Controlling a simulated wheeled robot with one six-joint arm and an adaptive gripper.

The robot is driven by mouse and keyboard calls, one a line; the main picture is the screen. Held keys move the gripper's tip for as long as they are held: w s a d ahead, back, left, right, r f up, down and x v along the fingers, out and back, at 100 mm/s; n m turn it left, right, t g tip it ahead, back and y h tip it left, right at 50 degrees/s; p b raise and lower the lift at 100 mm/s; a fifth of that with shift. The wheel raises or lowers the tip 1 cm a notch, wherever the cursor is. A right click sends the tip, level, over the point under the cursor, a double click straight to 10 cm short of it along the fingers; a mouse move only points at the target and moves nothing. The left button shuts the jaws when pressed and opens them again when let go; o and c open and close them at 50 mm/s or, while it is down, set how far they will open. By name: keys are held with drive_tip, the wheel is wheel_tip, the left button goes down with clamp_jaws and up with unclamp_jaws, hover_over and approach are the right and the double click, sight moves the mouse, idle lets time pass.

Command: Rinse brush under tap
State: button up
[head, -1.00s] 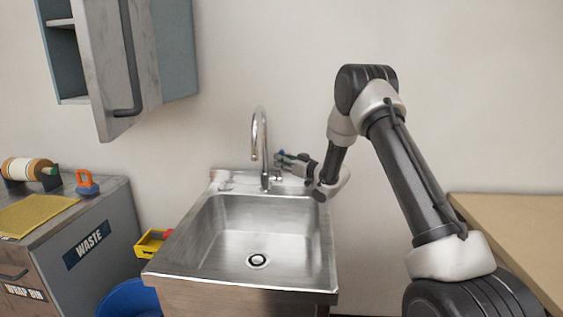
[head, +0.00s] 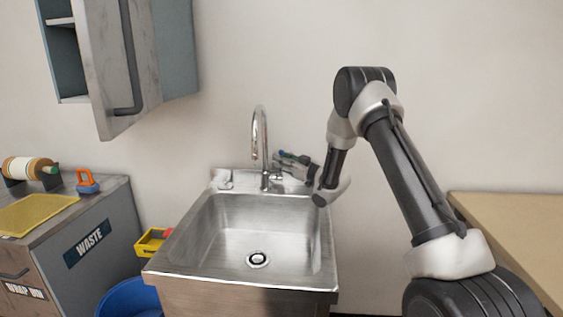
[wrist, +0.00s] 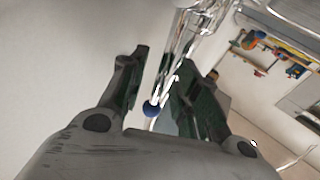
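The chrome tap (head: 260,140) stands at the back rim of the steel sink (head: 215,228), its spout curving over the basin. My gripper (head: 284,160) is just right of the tap, reaching in from the right. In the wrist view my gripper (wrist: 160,75) has its two dark fingers apart. A blue ball-ended tap lever (wrist: 152,108) shows between them; I cannot tell whether a finger touches it. The tap's chrome body (wrist: 190,35) is just beyond the fingers. No water shows. I cannot make out a brush in any view.
A grey waste cabinet (head: 98,225) with a yellow cloth (head: 35,213) on top stands left. A yellow bin (head: 149,243) and a blue bucket (head: 130,297) are low beside the sink. An open wall cabinet (head: 175,50) hangs upper left. A wooden table (head: 520,225) is right.

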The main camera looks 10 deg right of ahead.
drive_tip(key=v, duration=1.1)
drive_tip(key=shift+s+d, duration=0.25)
drive_tip(key=shift+s, duration=0.1)
drive_tip(key=s+d+r+m+h, duration=0.2)
drive_tip(key=d+r+h, duration=0.4)
drive_tip(key=r, duration=0.4)
drive_tip(key=s+d+r+m+g+h, duration=0.35)
drive_tip(key=s+r+h, duration=0.25)
drive_tip(key=s, duration=0.5)
drive_tip(key=s+d+r+m+g+h, duration=0.1)
drive_tip(key=s+m+g, duration=0.1)
drive_tip(key=s, duration=1.5)
drive_tip(key=shift+d+g, duration=0.15)
drive_tip(key=shift+g, duration=0.5)
drive_tip(key=shift+o, duration=1.4)
drive_tip(key=s+a+f+g, duration=0.1)
drive_tip(key=s, duration=0.7)
drive_tip(key=s+a+f+m+g+y, duration=0.1)
drive_tip(key=s+a+g, duration=0.1)
drive_tip(key=s, duration=0.6)
drive_tip(key=shift+f+g, duration=0.25)
drive_tip(key=shift+g, duration=0.05)
